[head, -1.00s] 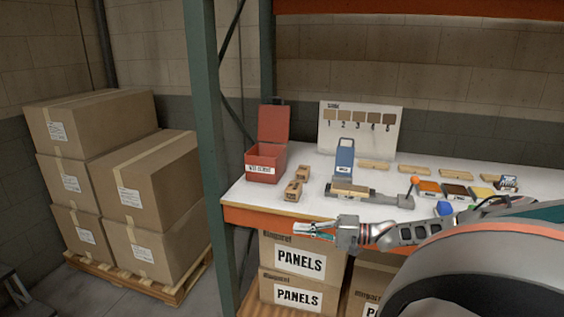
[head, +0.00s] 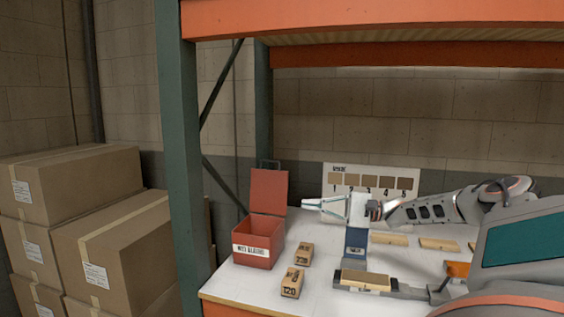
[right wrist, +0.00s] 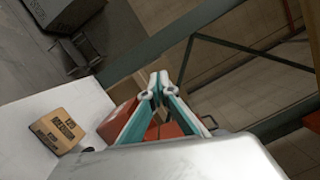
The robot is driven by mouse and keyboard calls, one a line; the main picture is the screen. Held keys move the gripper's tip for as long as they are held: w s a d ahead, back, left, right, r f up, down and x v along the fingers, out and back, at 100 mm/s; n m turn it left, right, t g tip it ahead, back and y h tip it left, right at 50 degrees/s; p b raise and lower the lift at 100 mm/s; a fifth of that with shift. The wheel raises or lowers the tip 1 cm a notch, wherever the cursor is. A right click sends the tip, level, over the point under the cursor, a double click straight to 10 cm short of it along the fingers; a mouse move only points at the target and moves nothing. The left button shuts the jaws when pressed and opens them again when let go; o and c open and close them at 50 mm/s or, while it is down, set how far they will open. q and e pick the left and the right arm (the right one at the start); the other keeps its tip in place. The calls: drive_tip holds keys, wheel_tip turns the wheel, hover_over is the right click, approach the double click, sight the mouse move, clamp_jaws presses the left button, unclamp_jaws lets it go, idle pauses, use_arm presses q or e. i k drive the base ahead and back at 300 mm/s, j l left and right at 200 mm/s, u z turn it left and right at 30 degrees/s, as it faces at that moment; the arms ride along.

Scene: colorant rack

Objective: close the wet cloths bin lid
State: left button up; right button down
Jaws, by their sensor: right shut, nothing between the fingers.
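The red wet cloths bin (head: 257,250) stands at the left end of the white shelf top, with a white label on its front. Its red lid (head: 269,191) stands up at the back, open. My right gripper (head: 308,204) is shut and empty, to the right of the raised lid and above the shelf top. In the right wrist view its fingertips (right wrist: 156,84) are together, with part of the red bin (right wrist: 120,116) behind them. Whether the fingertips touch the lid I cannot tell, but a gap shows in the head view. My left gripper is out of view.
Two sanding blocks (head: 292,282) sit right of the bin. A blue-backed holder (head: 356,245) and a swatch board (head: 372,180) stand farther right. The green rack post (head: 180,150) rises left of the bin, and an orange beam (head: 380,18) crosses above.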

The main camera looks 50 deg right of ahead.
sight(269, 189)
drive_tip(key=i+l, duration=0.25)
drive_tip(key=l, duration=0.2)
drive_tip(key=i+l, duration=0.25)
drive_tip(key=l, duration=0.2)
drive_tip(key=i+l, duration=0.25)
drive_tip(key=l, duration=0.2)
